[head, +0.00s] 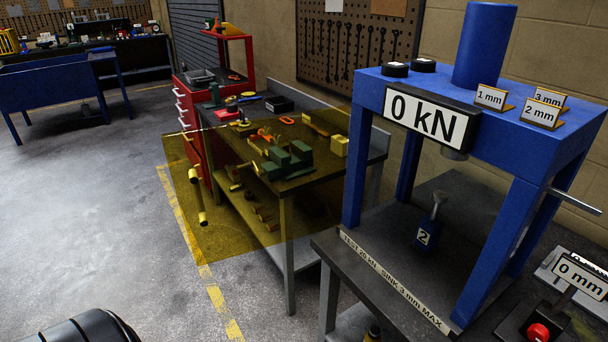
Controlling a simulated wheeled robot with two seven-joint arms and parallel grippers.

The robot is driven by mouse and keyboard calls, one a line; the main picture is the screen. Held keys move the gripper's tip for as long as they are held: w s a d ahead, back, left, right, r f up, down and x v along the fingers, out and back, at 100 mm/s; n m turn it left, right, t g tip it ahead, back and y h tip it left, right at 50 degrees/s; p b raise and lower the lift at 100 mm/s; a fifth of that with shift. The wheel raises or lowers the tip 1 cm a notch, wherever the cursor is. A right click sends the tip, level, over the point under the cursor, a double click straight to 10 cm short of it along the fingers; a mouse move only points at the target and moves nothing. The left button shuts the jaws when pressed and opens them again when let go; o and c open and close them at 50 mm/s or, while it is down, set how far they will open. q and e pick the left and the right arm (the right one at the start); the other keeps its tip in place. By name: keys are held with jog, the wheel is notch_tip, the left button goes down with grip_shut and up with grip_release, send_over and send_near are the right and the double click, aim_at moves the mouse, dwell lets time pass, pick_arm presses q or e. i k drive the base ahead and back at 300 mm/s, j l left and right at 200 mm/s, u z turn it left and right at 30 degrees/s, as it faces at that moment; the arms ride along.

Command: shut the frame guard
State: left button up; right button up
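The frame guard (225,235) is a see-through yellow panel. It stands open, swung out to the left of the blue press frame (354,180), and the workbench shows through it. A yellow bar handle (197,195) is on its far left part. The front of the press is uncovered. A small blue jack (424,234) marked 2 stands inside on the dark press bed (380,265). Neither of my grippers shows; only a dark rounded part, which seems to be mine, shows at the lower left edge.
A workbench (287,230) with a green vise and tools stands behind the guard. A 0 kN display (430,115) is on the press. A red button (538,332) and a 0 mm sign (582,275) are at the lower right. The floor (90,215) at left is clear.

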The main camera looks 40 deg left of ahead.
aim_at(193, 174)
jog(key=k, duration=1.1)
jog(key=k+j+z, duration=0.1)
jog(key=z, duration=1.4)
jog(key=j, duration=0.7)
jog(key=k+j, duration=0.1)
jog(key=j, duration=1.3)
jog(key=k+j+z, duration=0.1)
jog(key=j, duration=0.65)
jog(key=k+j, duration=0.1)
jog(key=j, duration=1.3)
jog(key=k+j, duration=0.15)
jog(key=j, duration=0.55)
jog(key=z, duration=0.05)
